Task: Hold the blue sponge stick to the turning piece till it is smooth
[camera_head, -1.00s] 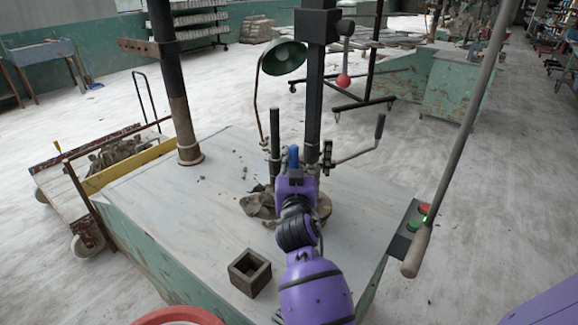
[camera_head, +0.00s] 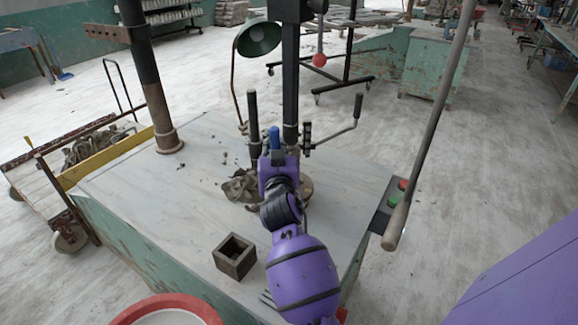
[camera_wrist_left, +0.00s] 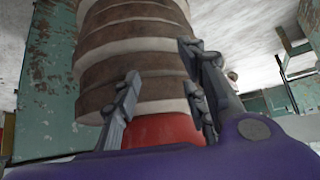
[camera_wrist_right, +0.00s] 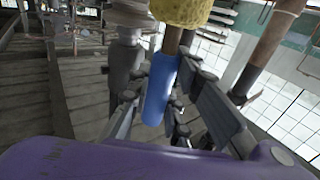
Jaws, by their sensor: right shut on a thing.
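In the right wrist view my right gripper (camera_wrist_right: 155,95) is shut on the blue handle (camera_wrist_right: 158,88) of the sponge stick. Its brown shaft leads to a yellow sponge (camera_wrist_right: 183,10), cut off by the top edge. In the head view the blue handle (camera_head: 275,137) stands up from my right gripper (camera_head: 273,158) over the worktable (camera_head: 160,205). Behind that gripper a round wheel (camera_head: 304,190) shows only partly. The turning piece is hidden, so contact with the sponge cannot be told. In the left wrist view my left gripper (camera_wrist_left: 160,65) has its fingers apart.
Grey clay trimmings (camera_head: 238,188) lie beside the wheel. A hollow square block (camera_head: 234,258) sits near the table's front. A lamp (camera_head: 258,38), posts and a hanging handle (camera_head: 396,228) stand around. A stack of brown and white layers (camera_wrist_left: 135,50) fills the left wrist view.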

